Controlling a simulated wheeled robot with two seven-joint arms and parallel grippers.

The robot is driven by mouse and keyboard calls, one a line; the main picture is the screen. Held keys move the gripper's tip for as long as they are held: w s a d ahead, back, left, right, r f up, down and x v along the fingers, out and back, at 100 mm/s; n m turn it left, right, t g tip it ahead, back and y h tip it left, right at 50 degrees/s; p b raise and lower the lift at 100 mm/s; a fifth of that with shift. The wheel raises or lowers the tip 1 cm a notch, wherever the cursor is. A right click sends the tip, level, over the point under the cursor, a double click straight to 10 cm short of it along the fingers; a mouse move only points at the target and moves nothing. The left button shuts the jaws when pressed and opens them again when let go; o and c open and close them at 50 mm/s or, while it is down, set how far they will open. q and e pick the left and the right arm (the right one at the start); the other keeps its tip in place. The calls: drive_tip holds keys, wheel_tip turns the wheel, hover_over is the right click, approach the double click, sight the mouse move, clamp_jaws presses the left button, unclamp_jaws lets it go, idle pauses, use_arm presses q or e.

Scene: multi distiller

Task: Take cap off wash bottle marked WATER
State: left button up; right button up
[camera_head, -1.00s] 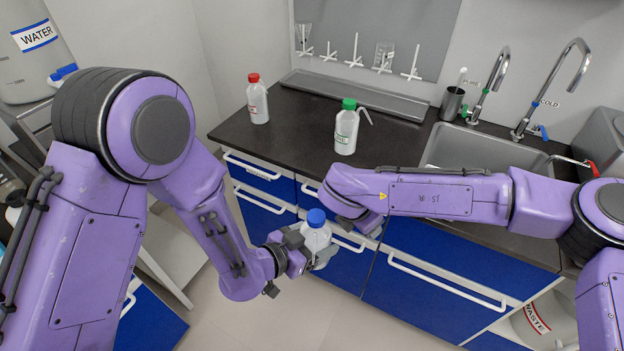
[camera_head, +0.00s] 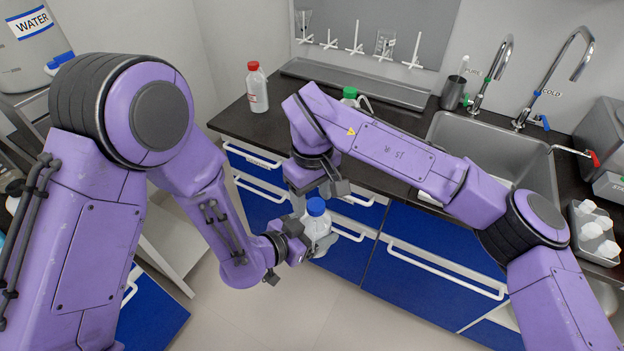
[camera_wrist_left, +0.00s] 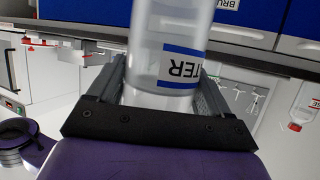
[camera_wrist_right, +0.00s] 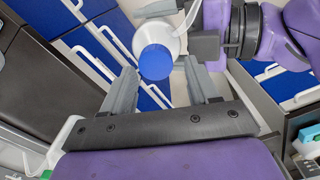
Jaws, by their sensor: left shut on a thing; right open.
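The wash bottle (camera_head: 317,227) is translucent white with a blue cap (camera_head: 316,206) and is held upright in front of the counter. In the left wrist view the bottle (camera_wrist_left: 172,40) shows part of a blue-edged label reading "TER". My left gripper (camera_head: 313,244) is shut on the bottle's body. My right gripper (camera_head: 320,200) is open and points down just above the cap. In the right wrist view the blue cap (camera_wrist_right: 156,62) lies between or just beyond the two fingertips; contact is not visible.
A red-capped bottle (camera_head: 257,90) and a green-capped bottle (camera_head: 349,94), mostly hidden by my right arm, stand on the dark counter (camera_head: 300,110). The sink (camera_head: 480,150) is to the right. Blue drawers with white handles (camera_head: 445,270) are close behind the held bottle.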

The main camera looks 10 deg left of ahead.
drive_tip(key=shift+f, duration=0.3)
clamp_jaws()
